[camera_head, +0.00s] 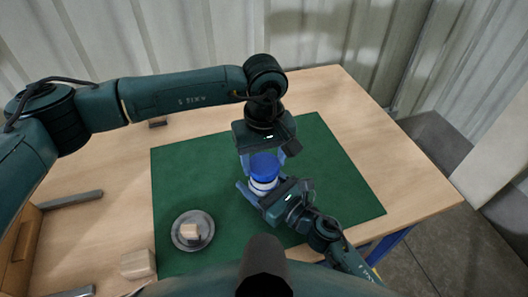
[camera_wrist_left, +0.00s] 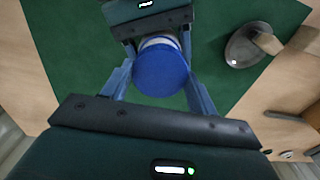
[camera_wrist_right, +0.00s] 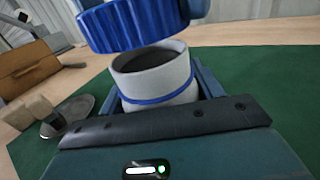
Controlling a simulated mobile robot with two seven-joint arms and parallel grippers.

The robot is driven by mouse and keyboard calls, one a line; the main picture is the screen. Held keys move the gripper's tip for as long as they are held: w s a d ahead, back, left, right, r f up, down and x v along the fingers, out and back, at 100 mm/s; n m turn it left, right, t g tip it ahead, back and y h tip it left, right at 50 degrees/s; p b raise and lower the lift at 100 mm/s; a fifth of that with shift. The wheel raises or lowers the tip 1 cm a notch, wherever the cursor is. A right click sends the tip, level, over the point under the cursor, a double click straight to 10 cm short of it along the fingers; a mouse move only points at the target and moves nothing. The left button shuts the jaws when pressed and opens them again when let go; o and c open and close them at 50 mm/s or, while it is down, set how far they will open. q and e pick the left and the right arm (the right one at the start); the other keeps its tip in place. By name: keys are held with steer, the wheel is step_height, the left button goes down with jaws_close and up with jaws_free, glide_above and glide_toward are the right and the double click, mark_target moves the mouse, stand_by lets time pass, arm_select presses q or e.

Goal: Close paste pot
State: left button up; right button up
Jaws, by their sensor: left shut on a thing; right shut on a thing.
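The paste pot (camera_head: 262,186) is a white round cup with a blue ring. My right gripper (camera_head: 258,192) is shut around its body; the right wrist view shows the pot (camera_wrist_right: 155,82) upright with its dark mouth open. The ribbed blue lid (camera_head: 264,164) is held by my left gripper (camera_head: 264,156) above the pot. In the right wrist view the lid (camera_wrist_right: 138,24) is over the mouth with a visible gap. In the left wrist view the lid (camera_wrist_left: 161,70) sits between the fingers and hides most of the pot.
A green mat (camera_head: 335,185) covers the middle of the wooden table (camera_head: 410,175). A wooden block (camera_head: 138,264) lies at the front left. The mat's right side is clear.

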mark_target(264, 186)
stand_by(0.4)
arm_select(q)
steer(key=shift+f, duration=0.85)
steer(key=shift+f, duration=0.6)
arm_select(e)
steer(key=c, duration=0.5)
arm_select(q)
steer(key=m, duration=0.4)
steer(key=shift+m, duration=0.3)
steer(key=m, duration=1.2)
